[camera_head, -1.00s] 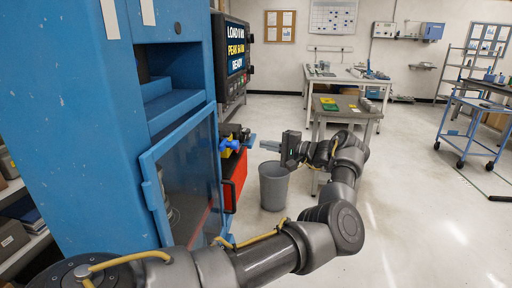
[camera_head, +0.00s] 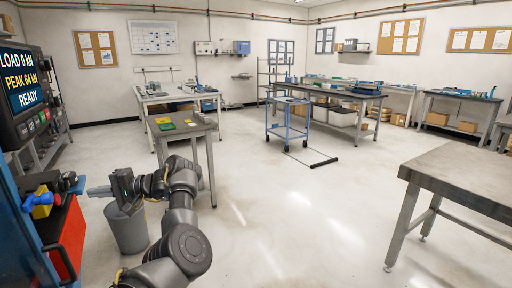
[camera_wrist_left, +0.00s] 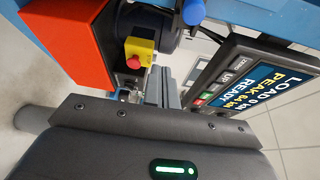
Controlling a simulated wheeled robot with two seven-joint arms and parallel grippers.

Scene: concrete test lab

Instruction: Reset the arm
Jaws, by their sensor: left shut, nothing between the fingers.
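My left arm reaches forward from the bottom left of the head view. Its gripper (camera_head: 98,190) points left toward the test machine, with its fingers together and nothing between them. The fingers also show in the left wrist view (camera_wrist_left: 170,92), between the red box and the display. My right gripper is in neither view.
The machine's display panel (camera_head: 24,88) and red box (camera_head: 72,235) stand at the left edge. A yellow switch box with a red button (camera_wrist_left: 138,58) shows close by. A grey bin (camera_head: 127,230) stands below my gripper.

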